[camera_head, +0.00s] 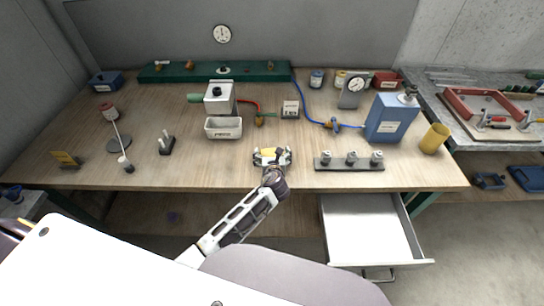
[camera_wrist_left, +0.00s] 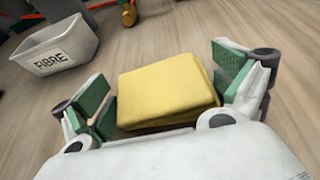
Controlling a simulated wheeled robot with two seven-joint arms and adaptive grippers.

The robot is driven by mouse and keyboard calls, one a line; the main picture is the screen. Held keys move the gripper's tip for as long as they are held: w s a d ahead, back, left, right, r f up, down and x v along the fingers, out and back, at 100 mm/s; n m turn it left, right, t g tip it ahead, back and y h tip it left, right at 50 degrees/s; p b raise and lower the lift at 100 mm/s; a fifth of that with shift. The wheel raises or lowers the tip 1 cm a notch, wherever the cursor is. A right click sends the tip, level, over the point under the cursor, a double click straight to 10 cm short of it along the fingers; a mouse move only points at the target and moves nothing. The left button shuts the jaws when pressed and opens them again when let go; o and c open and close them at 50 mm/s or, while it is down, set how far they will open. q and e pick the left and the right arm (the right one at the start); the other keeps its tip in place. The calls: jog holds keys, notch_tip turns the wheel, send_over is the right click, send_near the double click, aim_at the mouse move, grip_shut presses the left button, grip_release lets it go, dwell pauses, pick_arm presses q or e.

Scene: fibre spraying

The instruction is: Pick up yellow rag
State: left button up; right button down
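The yellow rag (camera_wrist_left: 168,88) is a folded, flat pad lying on the wooden table. It fills the middle of the left wrist view, between the green-padded fingers of my left gripper (camera_wrist_left: 165,98). The fingers are spread on either side of it, with a gap at each side. In the head view the left gripper (camera_head: 272,157) is low over the table near its front edge, and a little of the rag (camera_head: 268,153) shows between the fingers. My right gripper is not in view.
A white bin marked FIBRE (camera_head: 223,128) stands behind and left of the gripper. A rack with several fittings (camera_head: 349,165) is close on the right. A blue canister (camera_head: 391,118) and a yellow cup (camera_head: 434,139) stand further right. An open drawer (camera_head: 367,232) juts out below the table edge.

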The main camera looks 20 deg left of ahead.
aim_at(272, 153)
pick_arm(q)
jog(key=c, duration=0.5)
jog(key=shift+c, duration=0.2)
jog(key=shift+r, duration=5)
